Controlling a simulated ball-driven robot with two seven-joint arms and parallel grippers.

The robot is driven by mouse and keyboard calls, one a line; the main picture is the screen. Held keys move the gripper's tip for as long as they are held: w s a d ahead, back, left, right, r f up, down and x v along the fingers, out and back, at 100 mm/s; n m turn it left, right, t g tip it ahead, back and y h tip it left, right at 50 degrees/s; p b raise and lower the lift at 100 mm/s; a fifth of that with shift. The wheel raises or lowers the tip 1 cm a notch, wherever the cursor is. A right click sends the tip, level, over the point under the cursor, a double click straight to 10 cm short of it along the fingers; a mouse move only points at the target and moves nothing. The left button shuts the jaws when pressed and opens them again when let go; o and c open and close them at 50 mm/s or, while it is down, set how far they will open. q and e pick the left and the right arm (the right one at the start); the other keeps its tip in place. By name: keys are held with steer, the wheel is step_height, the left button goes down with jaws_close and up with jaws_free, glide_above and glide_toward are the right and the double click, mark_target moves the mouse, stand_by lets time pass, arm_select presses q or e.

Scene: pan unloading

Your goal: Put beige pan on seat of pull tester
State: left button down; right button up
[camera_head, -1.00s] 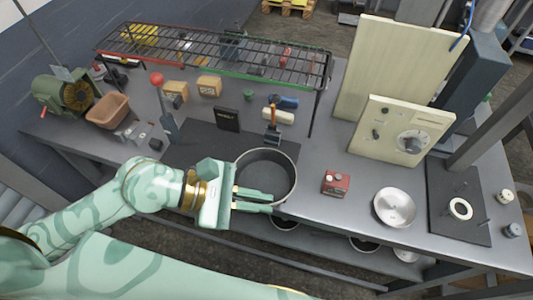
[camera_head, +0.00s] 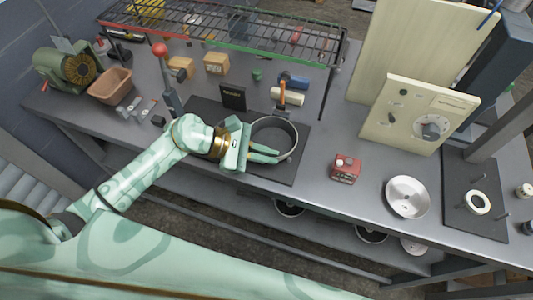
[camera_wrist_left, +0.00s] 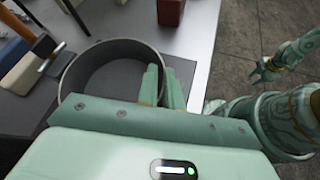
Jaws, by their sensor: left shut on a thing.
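A round, straight-walled pan (camera_head: 291,127), dark grey with a lighter rim rather than clearly beige, is over the dark mat (camera_head: 300,168) at the middle of the bench. My left gripper (camera_head: 264,154) is shut on its near wall; the wrist view shows the fingers (camera_wrist_left: 161,88) at the pan's wall (camera_wrist_left: 100,52). I cannot tell whether its bottom touches the mat. At the far right a black plate (camera_head: 456,165) carries a white ring (camera_head: 477,202) and thin posts, which looks like the pull tester's seat. My right gripper (camera_wrist_left: 266,71) shows open and empty in the wrist view.
A red box (camera_head: 346,169) and a shallow silver dish (camera_head: 407,197) stand between pan and plate. A beige dial panel (camera_head: 418,115) rises behind them. A hammer (camera_head: 282,95) and black box (camera_head: 233,97) are behind the pan. A wire rack (camera_head: 230,22) overhangs the back.

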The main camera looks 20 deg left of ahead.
arm_select(q)
steer(key=shift+r, duration=0.1)
steer(key=c, duration=1.5)
jaws_free()
steer(key=shift+c, duration=0.2)
steer(key=v, duration=1.2)
